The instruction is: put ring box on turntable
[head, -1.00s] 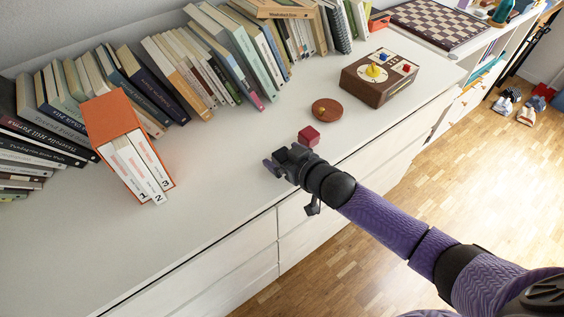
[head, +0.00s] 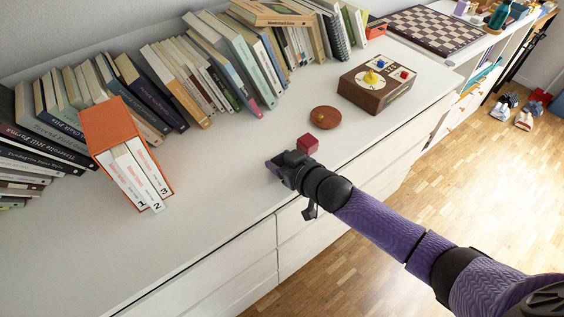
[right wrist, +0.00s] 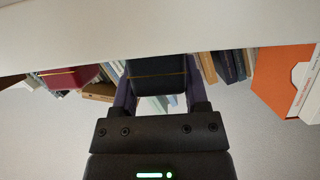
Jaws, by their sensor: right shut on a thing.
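My right gripper (head: 280,166) is low over the white cabinet top near its front edge. In the right wrist view its fingers (right wrist: 158,92) are shut on a small dark box (right wrist: 157,76) with a thin gold line. In the head view the gripper largely hides this box. A small red box (head: 307,143) stands just beyond the gripper and apart from it; it also shows in the right wrist view (right wrist: 68,78), with a similar gold line. A round brown wooden disc (head: 325,118) with a small knob, perhaps the turntable, lies behind the red box. My left gripper is not in view.
A wooden box (head: 372,97) with a yellow piece on top stands right of the disc. Rows of books (head: 150,90) line the back. An orange binder box (head: 108,124) stands at left. A chessboard (head: 425,28) lies at far right. The front left top is clear.

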